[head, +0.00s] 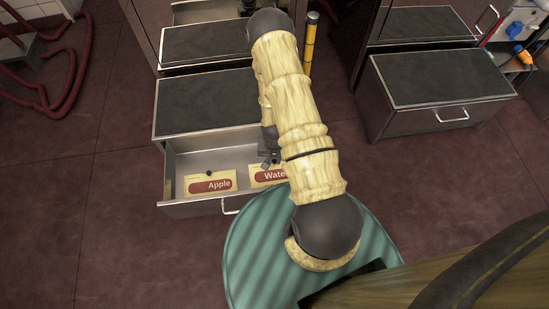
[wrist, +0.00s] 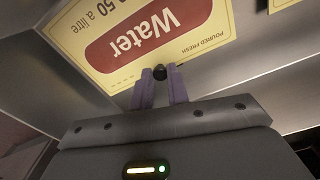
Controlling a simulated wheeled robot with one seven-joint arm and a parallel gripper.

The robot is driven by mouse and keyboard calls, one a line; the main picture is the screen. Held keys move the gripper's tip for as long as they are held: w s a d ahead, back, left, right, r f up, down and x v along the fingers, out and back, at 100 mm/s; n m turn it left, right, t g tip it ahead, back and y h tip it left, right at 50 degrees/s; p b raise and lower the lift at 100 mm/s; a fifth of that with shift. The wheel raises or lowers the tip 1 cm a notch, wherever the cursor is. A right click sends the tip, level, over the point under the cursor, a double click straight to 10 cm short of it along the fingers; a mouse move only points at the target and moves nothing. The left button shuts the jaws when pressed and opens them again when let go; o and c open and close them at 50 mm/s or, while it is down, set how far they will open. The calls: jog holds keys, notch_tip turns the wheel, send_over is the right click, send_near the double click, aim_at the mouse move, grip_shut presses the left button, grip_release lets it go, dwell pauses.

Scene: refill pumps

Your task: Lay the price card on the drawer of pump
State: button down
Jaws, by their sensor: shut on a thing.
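A yellow price card with a red "Water" label (head: 268,177) is in the open lower drawer (head: 192,208), partly covered by my arm in the head view. The Water card also fills the top of the wrist view (wrist: 165,30). My gripper (wrist: 160,77) is shut on the small black knob (wrist: 159,72) at the card's edge. In the head view my gripper (head: 268,162) is over the drawer, mostly behind my arm. I cannot tell whether the card rests on the drawer floor or is just above it.
A similar "Apple" card (head: 210,183) lies in the same drawer to the left, with its own black knob. A second cabinet (head: 440,85) with a closed handled drawer stands at right. A yellow post (head: 310,45) stands between. Red hoses (head: 62,95) lie at far left.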

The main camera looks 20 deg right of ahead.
jog(key=shift+f+b, duration=0.45)
jog(key=shift+f, duration=0.45)
dwell(0.3)
jog(key=c, duration=1.3)
grip_release()
jog(key=shift+r, duration=0.15)
notch_tip(320, 180, up, 17)
jog(key=p, duration=0.8)
jog(key=shift+s+a, duration=0.1)
jog(key=shift+s, duration=0.05)
